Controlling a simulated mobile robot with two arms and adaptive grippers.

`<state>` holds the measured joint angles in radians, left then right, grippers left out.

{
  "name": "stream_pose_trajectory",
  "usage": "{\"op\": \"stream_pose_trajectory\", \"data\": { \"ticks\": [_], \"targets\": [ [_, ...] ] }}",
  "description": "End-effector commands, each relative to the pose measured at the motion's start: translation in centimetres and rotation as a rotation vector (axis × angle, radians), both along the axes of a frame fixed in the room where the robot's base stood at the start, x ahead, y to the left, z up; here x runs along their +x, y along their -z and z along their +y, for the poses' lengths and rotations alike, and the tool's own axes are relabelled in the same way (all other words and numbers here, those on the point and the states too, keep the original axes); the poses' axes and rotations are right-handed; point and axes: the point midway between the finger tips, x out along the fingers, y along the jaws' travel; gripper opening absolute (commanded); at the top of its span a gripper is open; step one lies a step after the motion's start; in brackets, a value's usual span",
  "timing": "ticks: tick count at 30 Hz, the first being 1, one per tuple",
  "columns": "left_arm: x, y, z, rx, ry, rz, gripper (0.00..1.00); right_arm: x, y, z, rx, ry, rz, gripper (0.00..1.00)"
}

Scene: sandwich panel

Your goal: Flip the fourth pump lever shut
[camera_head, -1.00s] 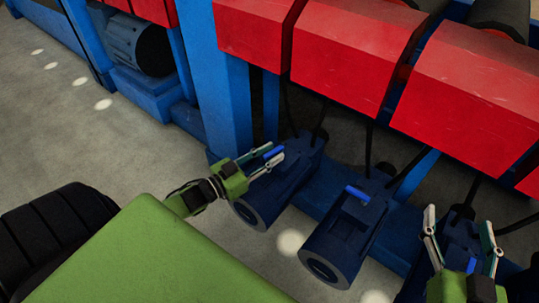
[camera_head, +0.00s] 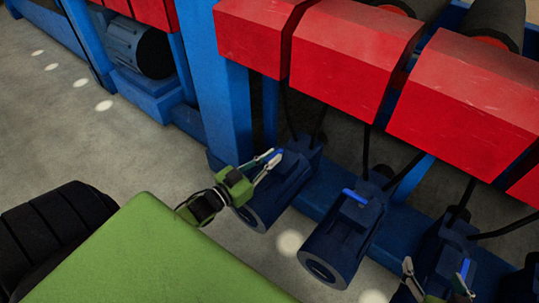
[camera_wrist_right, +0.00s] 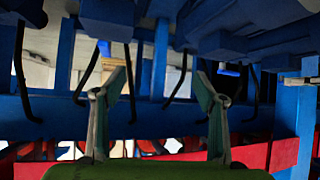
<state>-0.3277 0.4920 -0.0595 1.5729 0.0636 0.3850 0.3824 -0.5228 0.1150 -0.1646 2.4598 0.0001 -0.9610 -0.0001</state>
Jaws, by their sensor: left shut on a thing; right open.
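Several dark blue pumps stand in a row below red housings. The left pump (camera_head: 268,205) has a small bright blue lever (camera_head: 279,152) on top. My left gripper (camera_head: 269,160) is shut on that lever, its fingers hiding much of it. The middle pump (camera_head: 340,240) has a bright blue lever (camera_head: 355,196), clear of both grippers. My right gripper (camera_head: 436,268) is open at the right pump (camera_head: 443,245), low in the head view. It also shows open and empty in the right wrist view (camera_wrist_right: 160,85). I cannot tell which pump counts as the fourth.
Red housings (camera_head: 345,55) overhang the pumps, and black hoses (camera_head: 367,150) hang between. A blue upright post (camera_head: 228,110) stands just left of the left pump. A green surface (camera_head: 150,260) and a black wheel (camera_head: 50,235) fill the lower left. Grey floor is free further left.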

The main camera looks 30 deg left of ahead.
Motion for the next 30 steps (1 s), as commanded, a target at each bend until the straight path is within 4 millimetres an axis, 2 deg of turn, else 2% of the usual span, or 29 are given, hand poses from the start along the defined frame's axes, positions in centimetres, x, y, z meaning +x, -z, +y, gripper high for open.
{"op": "stream_pose_trajectory", "data": {
  "ticks": [9,15,19,27,28,30],
  "targets": [
    [0.0,-0.4,-0.3,-0.005,-0.097,-0.002,0.0,-7.3,4.9,-2.6,-0.083,0.028,0.376,0.65],
    [0.0,-0.3,-0.4,-0.001,-0.138,-0.001,0.0,-11.1,6.3,-3.8,-0.115,0.041,0.534,0.65],
    [0.0,-0.2,-0.5,0.0,-0.145,0.0,0.0,-12.0,6.7,-4.0,-0.123,0.044,0.571,0.65],
    [0.0,-0.1,-0.5,0.001,-0.145,0.0,0.0,-12.0,6.7,-4.0,-0.123,0.044,0.572,0.65],
    [0.0,-0.1,-0.5,0.001,-0.145,0.0,0.16,-12.0,6.7,-4.0,-0.123,0.044,0.572,0.65],
    [0.0,-0.1,-0.5,0.001,-0.145,0.0,0.28,-12.0,6.7,-4.0,-0.123,0.044,0.572,0.65]
  ]
}}
